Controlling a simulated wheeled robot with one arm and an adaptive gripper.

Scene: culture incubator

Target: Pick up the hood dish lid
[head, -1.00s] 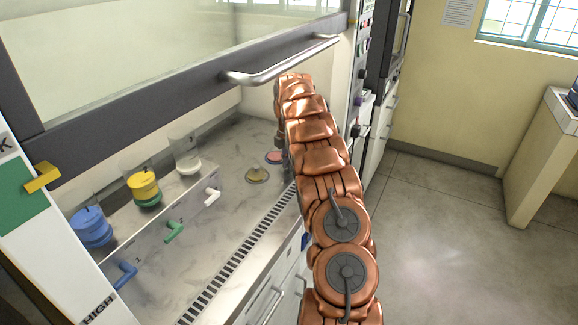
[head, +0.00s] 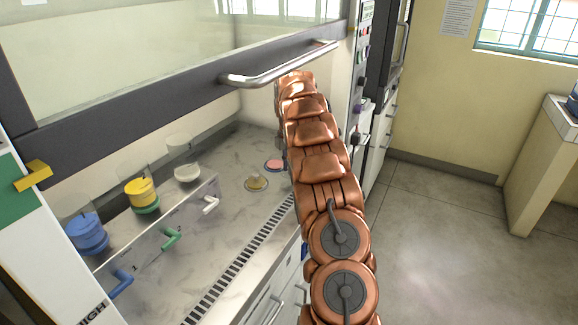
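Inside the hood, a small round tan disc (head: 256,182) with a raised middle lies on the marbled work surface (head: 235,205). A pink round dish (head: 275,165) lies just behind it to the right, close to my copper-coloured arm. I cannot tell for sure which of the two is or bears the hood dish lid.
A ledge at the left bears blue (head: 87,232), yellow (head: 141,192) and white (head: 187,172) containers, with coloured taps below. A slotted grille (head: 240,262) runs along the hood's front. Open floor lies to the right.

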